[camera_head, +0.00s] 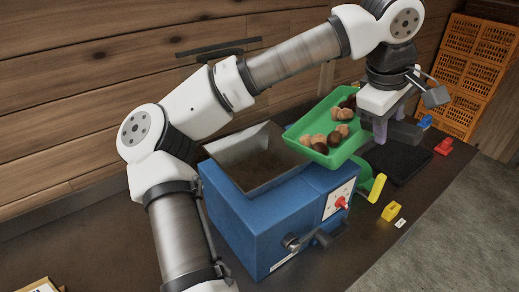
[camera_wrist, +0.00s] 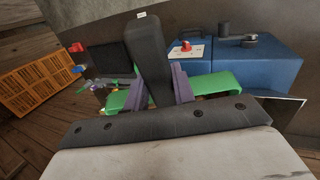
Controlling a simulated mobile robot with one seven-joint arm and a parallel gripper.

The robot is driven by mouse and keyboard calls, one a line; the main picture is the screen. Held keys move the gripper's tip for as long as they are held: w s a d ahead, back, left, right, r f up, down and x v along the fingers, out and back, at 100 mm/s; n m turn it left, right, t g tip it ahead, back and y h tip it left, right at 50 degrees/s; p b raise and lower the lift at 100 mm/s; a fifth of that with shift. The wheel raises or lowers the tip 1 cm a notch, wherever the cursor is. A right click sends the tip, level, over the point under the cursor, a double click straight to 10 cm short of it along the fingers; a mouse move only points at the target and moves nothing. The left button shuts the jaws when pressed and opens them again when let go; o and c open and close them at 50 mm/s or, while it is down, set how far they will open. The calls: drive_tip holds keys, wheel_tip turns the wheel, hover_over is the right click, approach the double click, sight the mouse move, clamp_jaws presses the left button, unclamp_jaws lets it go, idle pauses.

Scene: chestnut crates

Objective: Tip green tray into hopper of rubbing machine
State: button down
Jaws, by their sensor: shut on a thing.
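The green tray (camera_head: 334,158) is held raised at the right edge of the hopper and looks tilted toward it. Several brown and pale chestnuts lie in the tray. The hopper (camera_head: 226,152) is an open metal funnel on top of the blue rubbing machine (camera_head: 250,220); its inside looks brown and I see no chestnuts there. My gripper (camera_head: 380,136), with purple fingers, is shut on the tray's dark grip at its right end. In the wrist view, the fingers (camera_wrist: 156,88) clasp this dark grip (camera_wrist: 147,52), with the green tray (camera_wrist: 215,84) behind, partly hidden by my gripper.
A black mat (camera_head: 400,160) lies right of the machine. Red (camera_head: 444,146), blue (camera_head: 425,122) and yellow (camera_head: 391,211) markers stand on the dark bench. A crank (camera_head: 312,240) juts from the machine's front. Orange crates (camera_head: 480,60) are stacked at the back right. A wooden wall closes the back.

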drive_tip(key=shift+a+r+h, duration=0.4)
drive_tip(key=shift+a+r, duration=0.25)
drive_tip(key=shift+a, duration=0.35)
drive_tip(key=shift+a+r+h, duration=0.15)
drive_tip(key=shift+a+h, duration=0.25)
drive_tip(key=shift+a, duration=0.1)
drive_tip(key=shift+a+r+h, duration=0.15)
drive_tip(key=shift+a+h, duration=0.15)
drive_tip(key=shift+a, duration=0.25)
drive_tip(key=shift+a, duration=0.1)
